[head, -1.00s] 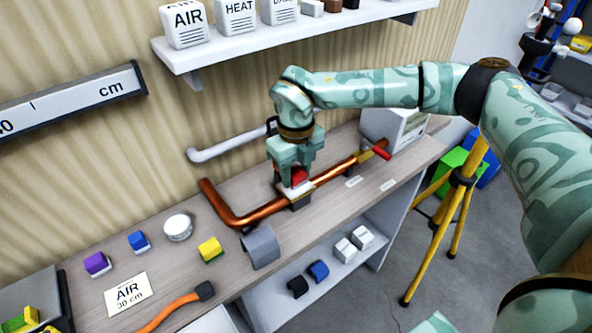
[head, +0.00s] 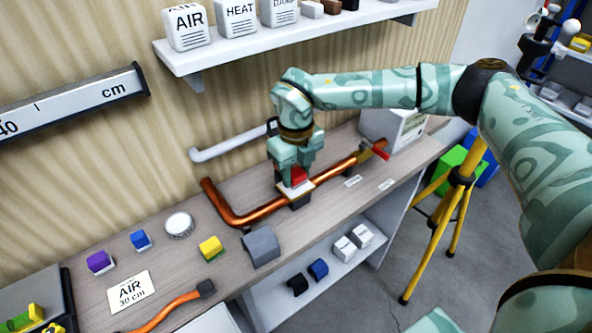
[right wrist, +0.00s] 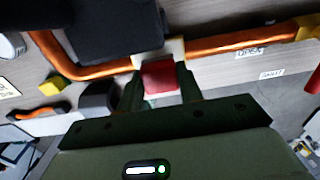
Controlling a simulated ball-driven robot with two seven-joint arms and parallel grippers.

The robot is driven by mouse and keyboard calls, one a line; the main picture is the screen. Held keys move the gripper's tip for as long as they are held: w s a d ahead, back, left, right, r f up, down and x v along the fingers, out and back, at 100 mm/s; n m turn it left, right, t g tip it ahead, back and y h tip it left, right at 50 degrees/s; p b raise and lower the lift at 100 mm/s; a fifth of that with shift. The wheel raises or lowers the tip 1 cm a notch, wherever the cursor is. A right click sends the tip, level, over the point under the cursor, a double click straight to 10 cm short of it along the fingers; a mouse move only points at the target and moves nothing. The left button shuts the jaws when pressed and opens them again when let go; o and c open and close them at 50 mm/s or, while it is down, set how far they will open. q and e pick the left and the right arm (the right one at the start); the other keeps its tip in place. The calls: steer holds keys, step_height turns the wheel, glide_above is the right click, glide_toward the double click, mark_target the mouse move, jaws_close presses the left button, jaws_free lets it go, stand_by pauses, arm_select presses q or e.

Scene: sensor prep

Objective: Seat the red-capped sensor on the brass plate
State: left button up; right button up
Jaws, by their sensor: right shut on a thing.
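The red-capped sensor (head: 293,176) is between the fingers of my right gripper (head: 293,172), which is shut on it. Its red cap also shows in the right wrist view (right wrist: 160,76), between the two fingertips. The sensor is right at the copper pipe, over a pale pad (head: 297,191) that sits on the pipe. In the right wrist view a pale, brassy plate edge (right wrist: 176,48) shows just beyond the cap. I cannot tell whether the sensor's underside touches the plate. My left gripper is not in view.
The copper pipe (head: 262,212) runs along the bench, with a red-handled valve (head: 380,152) at its right. A grey saddle-shaped piece (head: 261,246), a yellow-topped block (head: 211,248), a blue block (head: 140,240) and a purple block (head: 100,262) stand left. A shelf (head: 300,38) hangs above.

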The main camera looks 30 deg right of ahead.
stand_by(0.3)
stand_by(0.5)
steer(key=o, duration=1.5)
steer(key=shift+o, duration=0.2)
step_height(320, 180, up, 7)
steer(key=p, duration=0.6)
steer(key=shift+p, duration=0.4)
